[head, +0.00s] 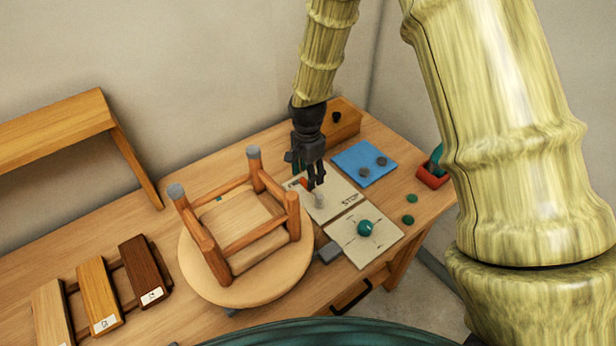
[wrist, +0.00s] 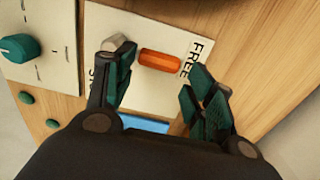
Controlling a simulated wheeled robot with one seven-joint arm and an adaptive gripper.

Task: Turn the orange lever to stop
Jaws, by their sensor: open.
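The orange lever (wrist: 160,62) is on a cream panel (wrist: 68,15) beside a grey round hub (wrist: 117,45). In the wrist view it extends from the hub toward the word FREE. In the wrist view my gripper (wrist: 158,90) is open, one finger near the hub, the other near FREE.
A panel with a teal knob (head: 365,228) lies in front. A blue mat (head: 364,163) with grey discs and a wooden box (head: 343,121) are behind. An upturned stool (head: 250,290) stands left. A red bin (head: 432,176) is at the right edge.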

